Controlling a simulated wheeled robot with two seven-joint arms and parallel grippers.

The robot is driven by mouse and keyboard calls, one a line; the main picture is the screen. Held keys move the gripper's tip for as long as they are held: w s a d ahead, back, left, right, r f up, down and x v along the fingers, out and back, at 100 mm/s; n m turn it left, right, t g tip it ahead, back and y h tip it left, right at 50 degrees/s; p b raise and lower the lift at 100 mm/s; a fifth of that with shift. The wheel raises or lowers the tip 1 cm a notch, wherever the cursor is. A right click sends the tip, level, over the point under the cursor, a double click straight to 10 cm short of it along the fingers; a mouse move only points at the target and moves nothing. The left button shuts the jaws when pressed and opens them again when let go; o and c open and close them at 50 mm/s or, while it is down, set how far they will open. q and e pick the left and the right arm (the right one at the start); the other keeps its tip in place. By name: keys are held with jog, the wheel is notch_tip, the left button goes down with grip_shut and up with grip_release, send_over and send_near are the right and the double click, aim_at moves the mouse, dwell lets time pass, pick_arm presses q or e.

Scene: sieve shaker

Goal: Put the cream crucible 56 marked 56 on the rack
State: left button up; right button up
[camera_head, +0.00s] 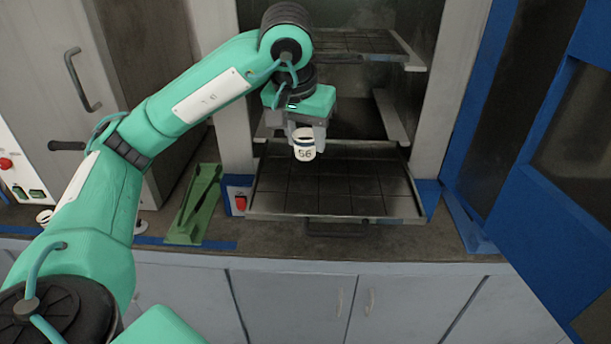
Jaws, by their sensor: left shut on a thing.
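The cream crucible 56 (304,153) is a small cup with a dark band near its top and the number 56 on its side. My left gripper (306,136) is shut on it and holds it upright. In the picture it lies over the back part of the lower rack (275,208), a dark gridded tray pulled forward from the open cabinet. I cannot tell for sure whether the crucible's base touches the rack. The right gripper is not in view.
An upper rack (345,43) sits inside the cabinet above. The blue cabinet door (545,170) stands open at the right. A green stand (193,205) is left of the rack on the counter. Another small white crucible (44,216) is at far left. The lower rack's front is bare.

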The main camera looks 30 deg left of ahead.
aim_at(305, 158)
pick_arm(q)
notch_tip(305, 158, down, 4)
jog(key=shift+f, duration=0.5)
notch_tip(305, 158, down, 3)
jog(key=shift+r, duration=0.1)
jog(key=shift+f, duration=0.45)
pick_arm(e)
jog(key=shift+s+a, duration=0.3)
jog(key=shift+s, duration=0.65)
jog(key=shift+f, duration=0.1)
